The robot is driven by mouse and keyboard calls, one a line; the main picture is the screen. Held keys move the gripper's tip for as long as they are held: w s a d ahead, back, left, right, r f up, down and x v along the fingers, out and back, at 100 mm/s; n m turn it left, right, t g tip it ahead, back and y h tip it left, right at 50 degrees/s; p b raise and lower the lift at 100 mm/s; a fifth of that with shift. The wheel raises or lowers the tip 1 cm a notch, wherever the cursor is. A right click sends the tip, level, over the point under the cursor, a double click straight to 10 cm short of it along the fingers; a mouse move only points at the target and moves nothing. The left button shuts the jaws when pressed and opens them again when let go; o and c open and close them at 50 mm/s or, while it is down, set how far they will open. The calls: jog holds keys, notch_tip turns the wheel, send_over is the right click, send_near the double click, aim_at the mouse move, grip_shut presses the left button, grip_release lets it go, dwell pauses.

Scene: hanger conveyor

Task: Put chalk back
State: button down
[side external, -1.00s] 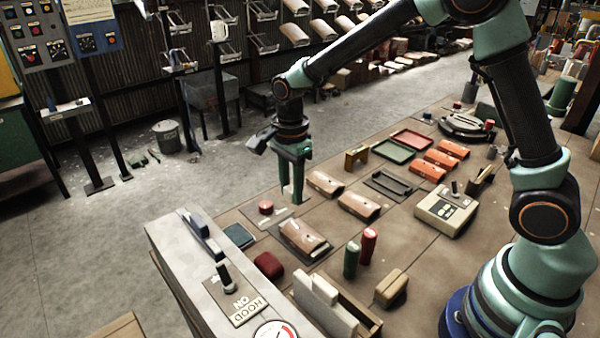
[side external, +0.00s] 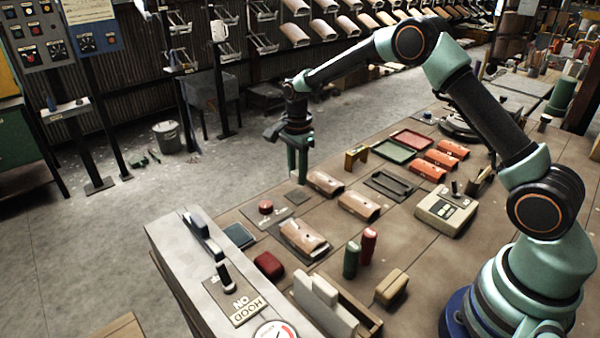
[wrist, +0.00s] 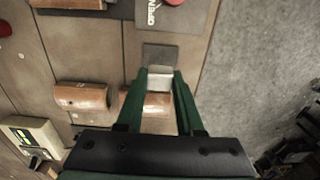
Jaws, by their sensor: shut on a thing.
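My gripper (side external: 298,172) is above the far-left edge of the brown worktop, fingers pointing down. In the wrist view my gripper (wrist: 160,76) is shut on a pale, whitish block (wrist: 159,83), which appears to be the chalk. A small dark grey square pad (wrist: 160,55) lies just beyond the fingertips; it also shows in the side view (side external: 297,197), bare, just below and in front of the gripper. The chalk cannot be made out in the side view.
Curved tan pieces (side external: 325,183) lie close to the right of the gripper. A red button (side external: 266,207) is to its front left. An ochre bracket (side external: 356,157) and a dark tray (side external: 389,185) stand further right. The worktop edge drops to the floor at left.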

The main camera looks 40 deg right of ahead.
aim_at(297, 196)
jog(key=shift+f, duration=2.25)
jog(key=shift+c, duration=2.3)
grip_release()
jog(key=shift+r, duration=0.1)
notch_tip(297, 196, up, 12)
jog(key=shift+f, duration=0.25)
jog(key=shift+r, duration=0.2)
